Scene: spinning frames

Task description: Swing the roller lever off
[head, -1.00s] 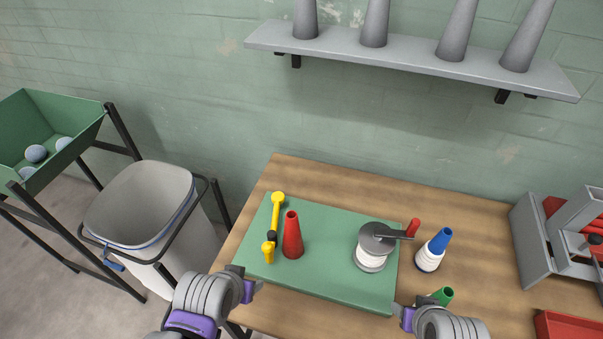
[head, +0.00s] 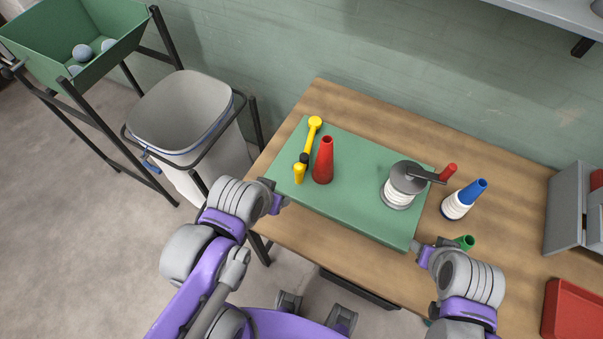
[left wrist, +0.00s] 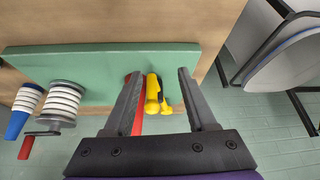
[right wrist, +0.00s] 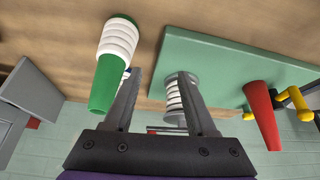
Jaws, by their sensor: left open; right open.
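The yellow roller lever (head: 309,137) stands at the left end of the green board (head: 350,205), with a black part and a yellow knob (head: 299,174) at its near end. It lies beside a red cone (head: 323,162), which stands upright to its right. My left gripper (head: 279,197) is open and empty at the board's near left edge. In the left wrist view the lever (left wrist: 153,90) and red cone (left wrist: 137,100) show between the open fingers, some way beyond them. My right gripper (head: 428,248) is open and empty by the board's near right corner.
A white spool with a grey top and red-handled crank (head: 403,182) stands on the board's right. A blue-topped cone with white thread (head: 463,200) and a green cone (head: 464,242) stand right of the board. A bin (head: 180,110) stands left of the table.

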